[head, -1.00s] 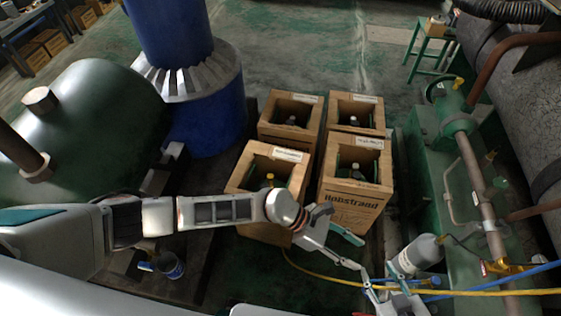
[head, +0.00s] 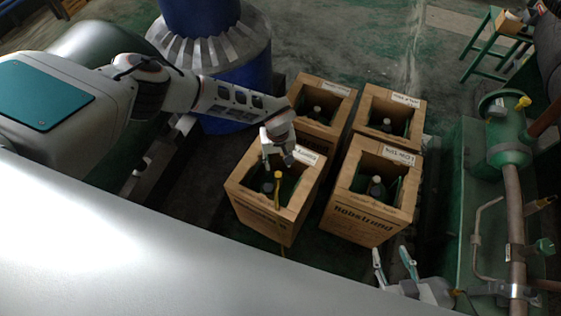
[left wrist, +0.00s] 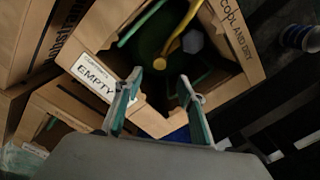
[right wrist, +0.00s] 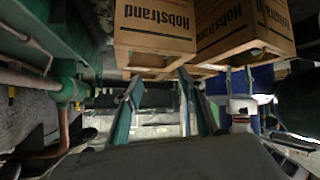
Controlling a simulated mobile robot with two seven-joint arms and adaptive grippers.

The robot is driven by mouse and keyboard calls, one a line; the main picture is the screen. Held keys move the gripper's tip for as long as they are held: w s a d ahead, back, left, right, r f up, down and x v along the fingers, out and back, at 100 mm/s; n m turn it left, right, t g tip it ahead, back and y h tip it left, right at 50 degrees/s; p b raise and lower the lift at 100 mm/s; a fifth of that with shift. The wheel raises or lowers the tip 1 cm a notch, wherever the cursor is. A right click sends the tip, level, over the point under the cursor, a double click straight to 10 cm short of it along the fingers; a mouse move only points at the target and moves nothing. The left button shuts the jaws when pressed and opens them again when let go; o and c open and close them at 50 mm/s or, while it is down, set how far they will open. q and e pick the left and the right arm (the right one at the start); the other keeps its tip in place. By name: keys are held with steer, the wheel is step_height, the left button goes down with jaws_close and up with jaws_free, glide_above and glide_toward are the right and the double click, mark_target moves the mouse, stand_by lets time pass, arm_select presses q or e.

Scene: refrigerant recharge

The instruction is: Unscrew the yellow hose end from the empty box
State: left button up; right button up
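In the left wrist view the yellow hose end (left wrist: 163,60) curves down inside this box, whose label (left wrist: 93,76) reads EMPTY.
A blue column (head: 230,75) stands behind left. Green machinery with pipes (head: 510,150) lines the right. Bare floor lies beyond the boxes.

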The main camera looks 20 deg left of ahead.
mark_target(278, 174)
arm_select(q)
steer(key=f, duration=0.1)
steer(key=f+b, duration=0.1)
steer(key=f, duration=0.1)
steer(key=shift+s+f+b, duration=0.3)
steer(key=shift+s+f, duration=0.05)
steer(key=shift+f, duration=0.05)
step_height(278, 174, down, 6)
steer(key=b, duration=0.2)
steer(key=shift+d+r+b, duration=0.1)
steer(key=shift+r+b, duration=0.05)
steer(key=shift+b, duration=0.15)
steer(key=shift+w+r, duration=0.25)
steer(key=shift+r, duration=0.2)
jaws_close()
arm_select(e)
steer(key=shift+w+a+f+y, duration=0.15)
steer(key=shift+a+f+y, duration=0.15)
steer(key=shift+a, duration=0.25)
